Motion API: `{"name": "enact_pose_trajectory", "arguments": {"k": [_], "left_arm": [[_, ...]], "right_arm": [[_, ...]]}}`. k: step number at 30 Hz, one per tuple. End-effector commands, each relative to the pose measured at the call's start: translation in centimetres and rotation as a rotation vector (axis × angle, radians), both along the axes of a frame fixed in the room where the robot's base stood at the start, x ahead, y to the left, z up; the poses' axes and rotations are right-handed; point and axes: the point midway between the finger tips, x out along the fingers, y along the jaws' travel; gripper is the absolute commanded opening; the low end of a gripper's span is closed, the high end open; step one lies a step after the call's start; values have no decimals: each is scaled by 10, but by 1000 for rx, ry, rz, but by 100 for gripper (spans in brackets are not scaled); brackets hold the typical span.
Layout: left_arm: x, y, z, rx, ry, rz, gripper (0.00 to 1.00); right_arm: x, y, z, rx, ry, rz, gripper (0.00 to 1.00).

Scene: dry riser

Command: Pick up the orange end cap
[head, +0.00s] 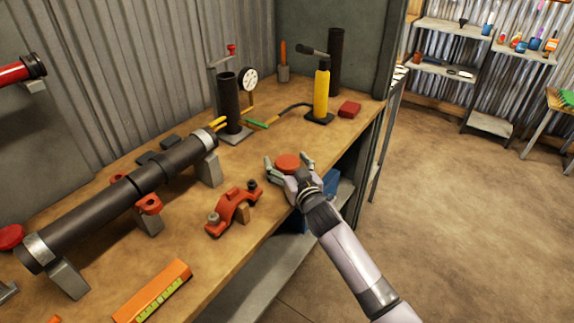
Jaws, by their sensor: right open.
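The orange end cap (288,162) is a round red-orange disc near the right front edge of the workbench. My right gripper (289,165) is open, with its fingers on either side of the cap. The near side of the cap is partly hidden by the gripper, and I cannot tell whether the fingers touch it. My left gripper is not in view.
On the workbench (205,262), an orange clamp (232,210) lies left of my gripper. A dark pipe (120,200) rests on supports behind it. A yellow hand pump (321,92) and a red block (349,109) stand farther back. Open floor lies to the right.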

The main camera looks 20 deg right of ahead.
Motion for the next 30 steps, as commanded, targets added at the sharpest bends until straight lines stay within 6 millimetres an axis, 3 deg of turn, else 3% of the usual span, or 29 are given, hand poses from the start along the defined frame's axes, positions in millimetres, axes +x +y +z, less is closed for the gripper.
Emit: {"name": "enact_pose_trajectory", "arguments": {"k": [5,30], "left_arm": [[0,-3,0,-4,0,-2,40],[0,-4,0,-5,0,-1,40]], "right_arm": [[0,0,0,0,0,0,77],[0,0,0,-1,0,0,21]]}}
